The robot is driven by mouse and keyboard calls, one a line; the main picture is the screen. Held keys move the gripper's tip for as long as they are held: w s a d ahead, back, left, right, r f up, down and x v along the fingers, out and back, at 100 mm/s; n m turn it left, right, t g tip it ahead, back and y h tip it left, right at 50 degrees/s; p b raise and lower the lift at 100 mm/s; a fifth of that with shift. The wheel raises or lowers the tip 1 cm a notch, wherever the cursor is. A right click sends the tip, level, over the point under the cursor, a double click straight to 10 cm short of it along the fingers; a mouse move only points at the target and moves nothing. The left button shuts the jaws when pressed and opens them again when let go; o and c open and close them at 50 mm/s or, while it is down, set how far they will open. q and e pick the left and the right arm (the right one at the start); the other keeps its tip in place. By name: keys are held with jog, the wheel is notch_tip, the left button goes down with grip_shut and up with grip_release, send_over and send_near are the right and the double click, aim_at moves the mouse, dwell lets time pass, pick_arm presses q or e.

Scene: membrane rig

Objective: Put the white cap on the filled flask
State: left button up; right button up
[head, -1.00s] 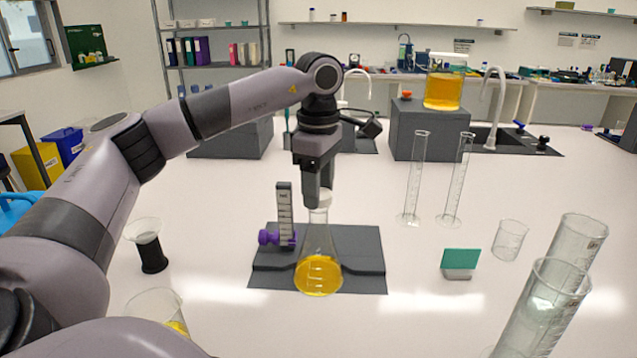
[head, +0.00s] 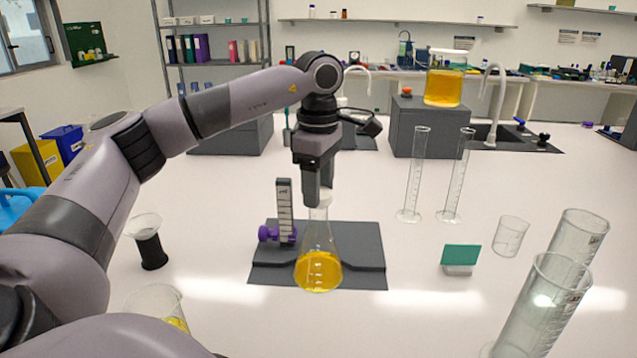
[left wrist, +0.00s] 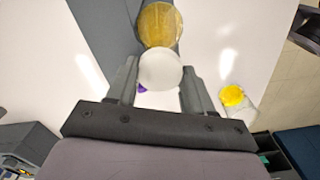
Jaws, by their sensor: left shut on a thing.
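The filled flask (head: 318,262) is a clear conical flask with yellow liquid, upright on the dark grey base of the rig. The white cap (head: 321,198) is at the top of its neck; I cannot tell whether it is fully seated. My left gripper (head: 318,190) points down and is shut on the cap. In the left wrist view the cap (left wrist: 160,70) is a white disc between the fingers (left wrist: 158,88), with the yellow flask (left wrist: 160,24) partly hidden behind it. My right gripper is not in view.
The dark grey rig base (head: 365,255) has an upright scale with a purple knob (head: 268,234). A black-based funnel stand (head: 150,248) is to the left.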

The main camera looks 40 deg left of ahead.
pick_arm(q)
jog(key=shift+f+b, duration=0.4)
jog(key=shift+f, duration=0.45)
jog(key=o, duration=1.1)
jog(key=shift+c, duration=0.2)
jog(key=shift+r, duration=3.65)
